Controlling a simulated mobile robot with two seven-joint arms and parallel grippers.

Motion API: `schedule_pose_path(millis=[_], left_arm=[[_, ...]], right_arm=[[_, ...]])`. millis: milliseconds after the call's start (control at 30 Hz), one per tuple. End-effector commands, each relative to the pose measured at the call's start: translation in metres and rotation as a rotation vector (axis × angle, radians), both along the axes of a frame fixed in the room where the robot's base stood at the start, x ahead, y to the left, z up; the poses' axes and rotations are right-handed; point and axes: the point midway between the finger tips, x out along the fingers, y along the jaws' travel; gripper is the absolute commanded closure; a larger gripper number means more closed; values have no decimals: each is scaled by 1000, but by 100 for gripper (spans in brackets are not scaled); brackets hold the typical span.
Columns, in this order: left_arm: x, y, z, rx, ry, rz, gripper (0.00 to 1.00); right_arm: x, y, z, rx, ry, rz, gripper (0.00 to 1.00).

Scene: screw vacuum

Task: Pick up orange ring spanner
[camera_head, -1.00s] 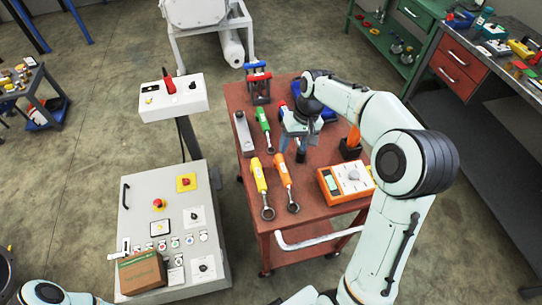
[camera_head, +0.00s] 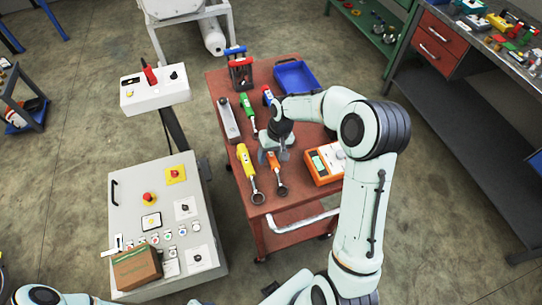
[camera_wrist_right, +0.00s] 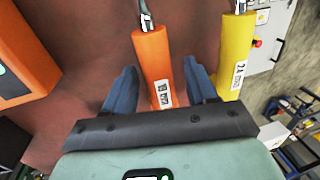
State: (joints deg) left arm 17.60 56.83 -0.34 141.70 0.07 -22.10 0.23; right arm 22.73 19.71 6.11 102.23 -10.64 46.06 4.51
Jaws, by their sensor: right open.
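The orange ring spanner (camera_head: 277,178) lies on the red-brown cart top, its metal ring end toward the front edge. In the head view my right gripper (camera_head: 275,152) is over its handle and hides part of it. In the right wrist view the orange handle (camera_wrist_right: 154,62) lies between the two blue fingers of the open right gripper (camera_wrist_right: 160,68), with a gap on each side. The yellow spanner (camera_head: 247,166) lies just beside it; its handle (camera_wrist_right: 235,50) is close to one finger in the wrist view. My left gripper is out of view.
A green-handled tool (camera_head: 248,108) and a grey bar (camera_head: 228,120) lie farther back on the cart (camera_head: 222,88). An orange meter (camera_head: 325,162) stands to the right. A blue tray (camera_head: 296,76) is at the back. A grey control panel (camera_head: 130,215) stands left.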

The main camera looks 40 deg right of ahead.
Motion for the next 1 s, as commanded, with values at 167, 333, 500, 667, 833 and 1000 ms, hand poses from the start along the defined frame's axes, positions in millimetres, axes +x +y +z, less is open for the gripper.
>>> schedule_pose_path(millis=[167, 333, 500, 667, 833, 1000], left_arm=[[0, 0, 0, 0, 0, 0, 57], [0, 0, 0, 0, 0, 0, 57], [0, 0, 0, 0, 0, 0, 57], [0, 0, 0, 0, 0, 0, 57], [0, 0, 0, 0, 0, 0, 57], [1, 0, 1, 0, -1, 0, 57]], right_arm=[[0, 1, -5, 0, -1, 0, 43], [0, 1, -5, 0, -1, 0, 63], [0, 1, -5, 0, -1, 0, 100], [1, 1, -4, -1, -2, 0, 100], [1, 1, -1, -1, -2, 0, 100], [1, 0, 16, -1, -5, -1, 100]])
